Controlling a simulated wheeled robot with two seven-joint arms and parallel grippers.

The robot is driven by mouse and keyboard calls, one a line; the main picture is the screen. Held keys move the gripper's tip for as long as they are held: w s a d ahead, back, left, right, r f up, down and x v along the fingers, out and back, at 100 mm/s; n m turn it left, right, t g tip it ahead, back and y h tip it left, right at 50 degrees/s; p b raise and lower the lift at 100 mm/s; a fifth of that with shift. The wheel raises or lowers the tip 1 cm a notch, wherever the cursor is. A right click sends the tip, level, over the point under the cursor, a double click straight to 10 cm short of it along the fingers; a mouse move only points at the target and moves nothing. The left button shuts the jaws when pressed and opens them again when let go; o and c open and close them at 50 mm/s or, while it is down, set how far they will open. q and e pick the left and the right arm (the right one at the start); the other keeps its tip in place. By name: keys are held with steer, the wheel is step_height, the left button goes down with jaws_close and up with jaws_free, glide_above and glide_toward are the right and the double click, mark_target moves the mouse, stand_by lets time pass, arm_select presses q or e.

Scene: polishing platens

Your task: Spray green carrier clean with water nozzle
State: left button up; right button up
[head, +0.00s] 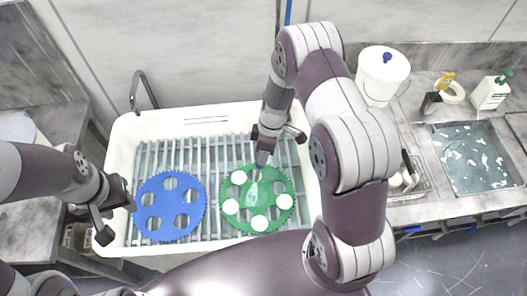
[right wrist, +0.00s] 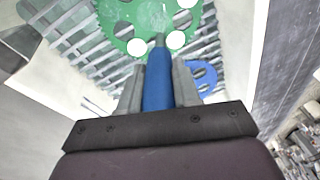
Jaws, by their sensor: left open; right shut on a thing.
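The green carrier (head: 258,212) lies on the slatted rack in the white basin, with several white discs in its holes. A pale wet-looking patch shows near its middle. It also shows at the top of the right wrist view (right wrist: 118,25). My right gripper (head: 262,152) is above the carrier's far edge, shut on the blue water nozzle (right wrist: 158,80). The nozzle's grey tip points at the carrier. The blue carrier (head: 170,206) lies left of the green one, its holes showing the slats. My left gripper (head: 112,216) is open and empty at the basin's left edge.
The white basin (head: 128,135) has a raised rim around the slatted rack (head: 215,150). To the right stand a white bucket (head: 382,72), a water-filled tray (head: 474,158) and a pump bottle (head: 491,92). A tap (head: 146,92) is behind the basin.

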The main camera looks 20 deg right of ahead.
steer(key=a+b, duration=0.1)
steer(key=a, duration=0.9)
steer(key=shift+s+a, duration=0.25)
steer(key=shift+s, duration=0.05)
stand_by(0.5)
steer(key=s+d+b, duration=0.5)
steer(key=s+d, duration=0.3)
steer(key=s, duration=0.1)
steer(key=shift+s, duration=0.25)
stand_by(0.3)
stand_by(0.6)
steer(key=w+d+b, duration=0.2)
steer(key=w+d, duration=0.2)
steer(key=d, duration=0.7)
steer(key=shift+w+d, duration=0.15)
steer(key=shift+w, duration=0.15)
stand_by(0.6)
